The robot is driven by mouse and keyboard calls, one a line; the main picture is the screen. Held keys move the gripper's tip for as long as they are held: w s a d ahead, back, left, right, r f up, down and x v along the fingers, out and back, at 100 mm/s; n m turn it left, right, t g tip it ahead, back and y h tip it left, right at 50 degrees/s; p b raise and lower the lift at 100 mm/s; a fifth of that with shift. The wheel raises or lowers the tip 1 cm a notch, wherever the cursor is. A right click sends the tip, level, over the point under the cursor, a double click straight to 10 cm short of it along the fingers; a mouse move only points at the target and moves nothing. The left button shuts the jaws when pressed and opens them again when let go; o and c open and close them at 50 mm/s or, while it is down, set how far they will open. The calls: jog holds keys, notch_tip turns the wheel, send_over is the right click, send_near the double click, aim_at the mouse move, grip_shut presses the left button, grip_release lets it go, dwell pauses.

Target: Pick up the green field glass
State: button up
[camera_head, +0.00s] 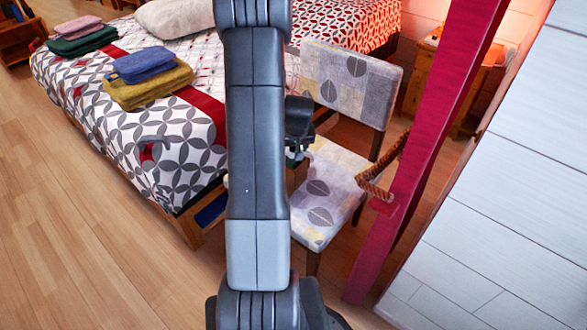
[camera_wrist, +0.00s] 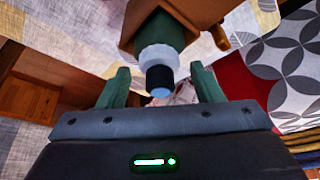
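In the wrist view, a green cylinder with a white ring and a dark end with a pale blue face, which looks like the green field glass (camera_wrist: 163,36), points toward my gripper. An angular brown piece surrounds its far end; I cannot tell whether it is part of it. My gripper (camera_wrist: 162,75) is open, its two dark green fingers apart on either side of the dark end, with visible gaps. In the head view my arm hides most of the gripper and the field glass; only bits show beside the chair seat.
A chair (camera_head: 318,190) with a leaf-patterned seat stands right of my arm. A bed (camera_head: 165,130) with folded towels (camera_head: 148,80) is on the left. A red post (camera_head: 425,140) with a rope and a white wall (camera_head: 510,190) stand at right. Wooden floor (camera_head: 80,230) is clear at left.

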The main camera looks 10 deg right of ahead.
grip_shut()
jog(key=shift+r, duration=0.15)
